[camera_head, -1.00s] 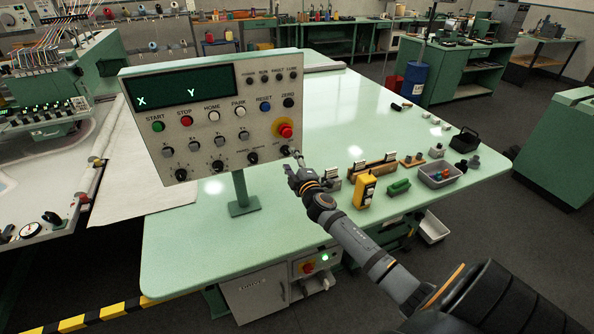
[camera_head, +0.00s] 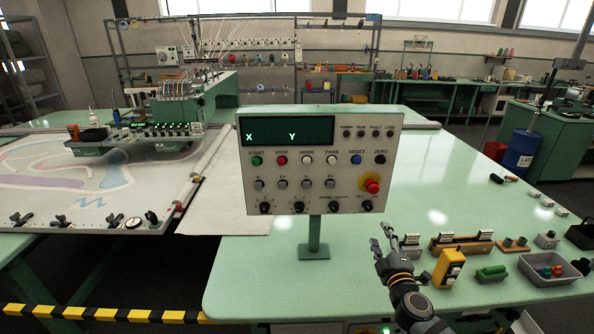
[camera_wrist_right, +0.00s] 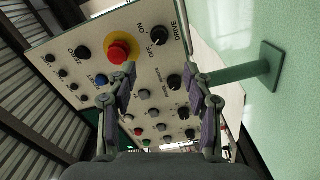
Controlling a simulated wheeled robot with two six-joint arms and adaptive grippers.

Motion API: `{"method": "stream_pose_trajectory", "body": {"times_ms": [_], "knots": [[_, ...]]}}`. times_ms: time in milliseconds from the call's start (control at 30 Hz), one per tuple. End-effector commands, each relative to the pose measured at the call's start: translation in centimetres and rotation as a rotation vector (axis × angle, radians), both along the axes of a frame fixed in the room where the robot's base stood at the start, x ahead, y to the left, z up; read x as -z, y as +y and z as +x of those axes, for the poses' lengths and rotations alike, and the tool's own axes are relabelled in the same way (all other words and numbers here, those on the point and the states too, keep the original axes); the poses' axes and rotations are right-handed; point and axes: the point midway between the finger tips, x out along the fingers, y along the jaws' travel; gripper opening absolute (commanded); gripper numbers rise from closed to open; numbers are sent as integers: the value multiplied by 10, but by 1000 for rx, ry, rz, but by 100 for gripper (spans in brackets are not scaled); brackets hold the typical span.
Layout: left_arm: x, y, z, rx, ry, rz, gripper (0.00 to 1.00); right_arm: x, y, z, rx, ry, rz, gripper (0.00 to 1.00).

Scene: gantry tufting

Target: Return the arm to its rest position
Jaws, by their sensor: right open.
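My right arm comes in from the bottom right in the head view, and its gripper (camera_head: 380,248) is over the green table, below and to the right of the control panel (camera_head: 262,178). In the right wrist view the gripper (camera_wrist_right: 165,95) is open and empty, its two fingers apart in front of the panel face. The panel's red emergency button (camera_wrist_right: 119,53) and black knobs (camera_wrist_right: 160,38) show beyond the fingers. I see a gap between the gripper and the panel in the head view. My left gripper is not in view.
The green table (camera_head: 245,275) carries a yellow handheld box (camera_head: 448,268), a green block (camera_head: 491,273) and a grey tray (camera_head: 545,275) right of my right gripper. The panel's green stand (camera_head: 314,238) is left of it. A tufting frame (camera_head: 60,180) lies at left.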

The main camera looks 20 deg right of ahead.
Motion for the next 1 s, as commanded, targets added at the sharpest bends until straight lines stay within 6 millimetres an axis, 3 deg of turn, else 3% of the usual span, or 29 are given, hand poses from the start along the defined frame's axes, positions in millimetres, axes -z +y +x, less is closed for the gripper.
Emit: {"method": "stream_pose_trajectory", "body": {"times_ms": [67, 167, 300, 400, 600, 800, 1000], "knots": [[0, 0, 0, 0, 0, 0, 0, 4, 0, -5, 26, 7, 38, 52], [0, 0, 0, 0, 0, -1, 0, 24, 1, -31, 158, 60, 216, 52], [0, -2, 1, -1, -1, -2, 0, 79, 22, -97, 395, 279, 560, 52], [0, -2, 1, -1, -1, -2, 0, 105, 47, -135, 481, 432, 713, 52], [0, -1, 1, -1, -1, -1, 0, 130, 97, -195, 555, 694, 910, 52], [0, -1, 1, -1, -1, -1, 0, 134, 146, -246, 564, 928, 1046, 52], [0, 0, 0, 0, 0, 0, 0, 200, 140, -235, 589, 954, 1042, 52]]}}
